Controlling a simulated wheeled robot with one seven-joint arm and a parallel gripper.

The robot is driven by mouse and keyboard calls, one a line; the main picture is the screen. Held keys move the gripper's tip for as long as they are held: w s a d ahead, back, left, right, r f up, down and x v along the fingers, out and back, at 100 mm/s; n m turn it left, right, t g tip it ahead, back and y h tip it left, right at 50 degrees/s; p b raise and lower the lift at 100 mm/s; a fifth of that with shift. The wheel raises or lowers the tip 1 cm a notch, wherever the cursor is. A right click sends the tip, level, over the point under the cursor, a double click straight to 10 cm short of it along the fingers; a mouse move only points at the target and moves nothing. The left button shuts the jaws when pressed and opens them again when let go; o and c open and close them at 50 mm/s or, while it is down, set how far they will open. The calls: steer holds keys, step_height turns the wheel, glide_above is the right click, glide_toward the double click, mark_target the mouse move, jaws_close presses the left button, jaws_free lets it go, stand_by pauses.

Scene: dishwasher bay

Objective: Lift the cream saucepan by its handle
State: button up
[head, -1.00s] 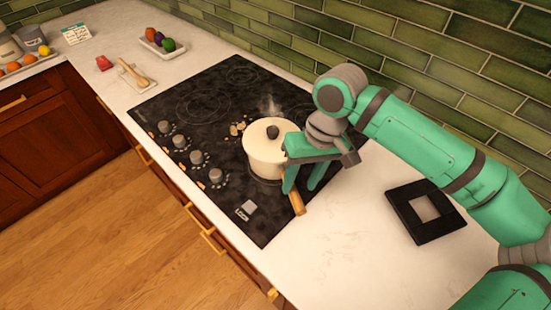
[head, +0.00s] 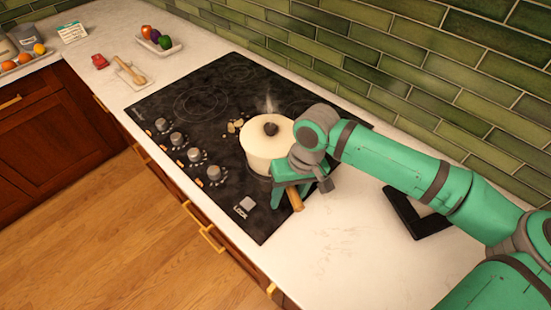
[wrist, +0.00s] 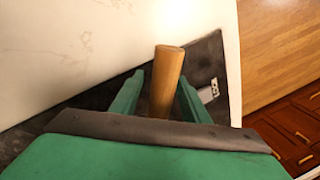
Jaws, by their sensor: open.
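The cream saucepan (head: 263,148) sits on the black cooktop with its lid on, and a little steam rises above it. The lid has a dark knob. My gripper (head: 290,200) is open at the handle. The saucepan's body is hidden in the wrist view, and part of the handle is behind my gripper in the head view.
The black cooktop (head: 200,115) has several knobs along its front. Small crumbs lie left of the saucepan. A black square trivet (head: 408,215) lies to the right, partly behind my arm. The white counter (head: 340,240) in front of it is clear. Green tiles wall the back.

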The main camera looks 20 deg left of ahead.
jaws_close()
steer(key=shift+w+r, duration=0.1)
stand_by(1.2)
